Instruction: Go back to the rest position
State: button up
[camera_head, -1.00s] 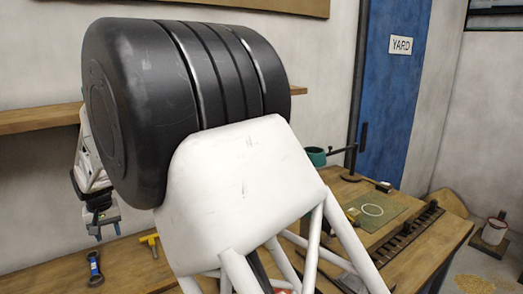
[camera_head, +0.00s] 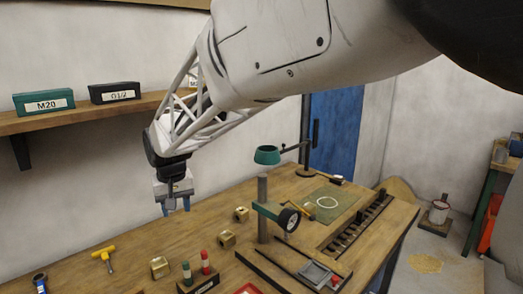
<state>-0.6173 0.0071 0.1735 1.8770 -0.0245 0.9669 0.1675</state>
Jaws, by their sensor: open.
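My gripper (camera_head: 176,208) hangs above the left-middle of the wooden workbench (camera_head: 120,280), pointing down. Its two blue fingertips are apart and nothing shows between them. My white arm crosses the top of the view from the upper right down to the gripper. No part of the gripper visibly touches the bench.
Green M20 box (camera_head: 44,102) sits on the shelf (camera_head: 95,112).

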jog(key=s+d+r+m, duration=0.15)
jog(key=s+d, duration=0.35)
jog(key=d, duration=0.7)
jog(key=s+d+r+m, duration=0.15)
jog(key=s+d, duration=0.25)
jog(key=d, duration=0.9)
jog(key=s+d+f+m+t, duration=0.1)
jog(key=s+d+f, duration=0.4)
jog(key=s+d, duration=1.1)
jog(key=s+m, duration=0.1)
jog(key=s, duration=0.2)
jog(key=shift+s+m+h, duration=0.15)
jog(key=shift+m+h, duration=0.15)
jog(key=shift+h, duration=0.1)
